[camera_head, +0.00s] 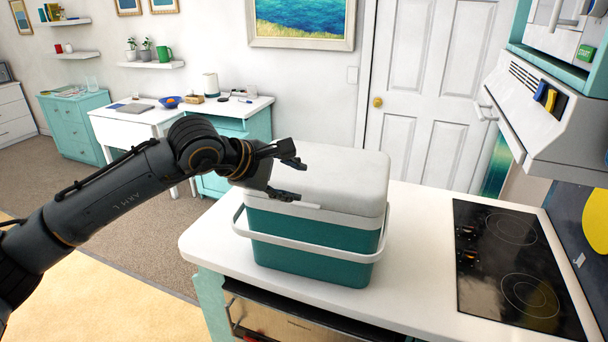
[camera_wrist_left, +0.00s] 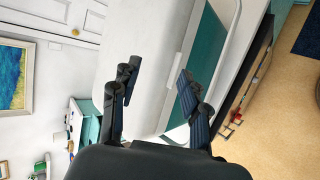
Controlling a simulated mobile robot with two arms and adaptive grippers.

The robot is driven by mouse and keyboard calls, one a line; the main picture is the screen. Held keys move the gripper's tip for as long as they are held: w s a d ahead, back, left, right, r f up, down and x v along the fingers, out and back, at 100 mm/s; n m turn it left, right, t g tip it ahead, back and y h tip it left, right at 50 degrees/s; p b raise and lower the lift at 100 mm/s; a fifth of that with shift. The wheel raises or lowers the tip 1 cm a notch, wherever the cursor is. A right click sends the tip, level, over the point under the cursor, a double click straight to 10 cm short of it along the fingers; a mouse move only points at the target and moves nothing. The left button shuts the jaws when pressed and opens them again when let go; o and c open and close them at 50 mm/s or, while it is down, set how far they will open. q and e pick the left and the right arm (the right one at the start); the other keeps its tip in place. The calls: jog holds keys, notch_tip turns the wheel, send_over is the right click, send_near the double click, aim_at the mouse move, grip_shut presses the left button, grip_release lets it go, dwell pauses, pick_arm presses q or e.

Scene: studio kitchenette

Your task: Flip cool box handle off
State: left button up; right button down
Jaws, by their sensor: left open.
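The cool box (camera_head: 315,262) stands on the white counter, with a teal body and a closed white lid (camera_head: 335,165). Its white handle (camera_head: 305,245) is swung down and runs across the front of the body. In the left wrist view the lid (camera_wrist_left: 155,45) fills the middle, with the teal side (camera_wrist_left: 208,50) and the handle (camera_wrist_left: 228,55) to its right. My left gripper (camera_head: 297,180) is open and empty at the box's left end, at about lid height. In the wrist view its fingers (camera_wrist_left: 156,85) are spread over the lid's edge; contact is unclear. My right gripper is not seen.
The white counter (camera_head: 425,255) is clear around the box. A black cooktop (camera_head: 515,260) lies to the right, under a white hood (camera_head: 545,100). A white door (camera_head: 435,90) stands behind. A white desk (camera_head: 130,120) and a teal cabinet stand at the back left.

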pick_arm(q)
jog(key=shift+p+x, duration=0.6)
jog(key=shift+x, duration=1.5)
jog(key=shift+c, duration=0.5)
grip_shut()
